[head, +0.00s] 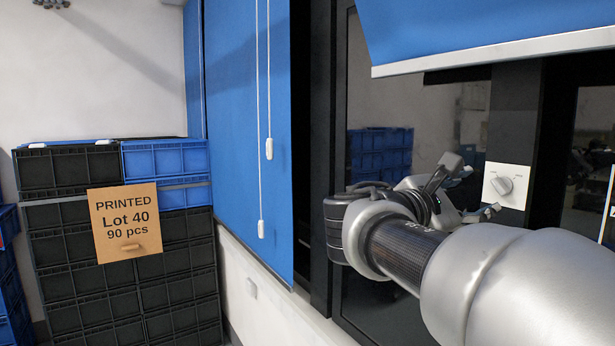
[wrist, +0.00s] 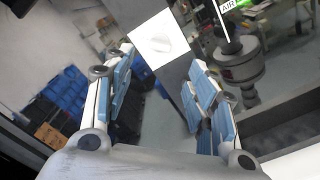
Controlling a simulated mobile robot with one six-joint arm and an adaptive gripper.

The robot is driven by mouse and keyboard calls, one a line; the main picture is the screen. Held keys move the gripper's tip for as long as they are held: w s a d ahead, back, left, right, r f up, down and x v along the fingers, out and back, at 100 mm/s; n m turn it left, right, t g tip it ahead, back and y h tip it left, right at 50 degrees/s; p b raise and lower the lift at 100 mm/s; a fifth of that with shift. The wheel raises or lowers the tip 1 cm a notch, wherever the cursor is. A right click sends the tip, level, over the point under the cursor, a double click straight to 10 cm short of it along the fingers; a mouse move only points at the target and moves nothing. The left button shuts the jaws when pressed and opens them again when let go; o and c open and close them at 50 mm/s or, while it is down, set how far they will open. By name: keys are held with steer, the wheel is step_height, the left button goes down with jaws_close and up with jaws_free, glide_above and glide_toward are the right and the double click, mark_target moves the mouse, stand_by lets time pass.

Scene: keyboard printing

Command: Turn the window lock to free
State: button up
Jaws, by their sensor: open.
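The window lock is a white square plate with a grey turning knob (head: 502,186), fixed on the dark window post (head: 515,110). In the wrist view the white plate (wrist: 157,42) shows beyond the fingertips, with its pale knob faint on it. My gripper (head: 472,190) is just left of the plate in the head view, open and empty, with its fingers spread. In the wrist view its blue-padded fingers (wrist: 163,85) stand wide apart, and the plate lies above and between them. I see a gap between the fingers and the knob. The knob's exact setting is too small to read.
A blue blind (head: 247,130) with two white cords hangs left of the window. Another blue panel (head: 480,30) with a pale lower edge hangs above the lock. Stacked black and blue crates (head: 70,270) stand at left. The dark glass reflects the room.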

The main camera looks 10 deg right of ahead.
mark_target(497, 187)
steer(key=p+x, duration=0.1)
steer(key=x, duration=0.9)
steer(key=shift+d, duration=0.15)
steer(key=c, duration=1)
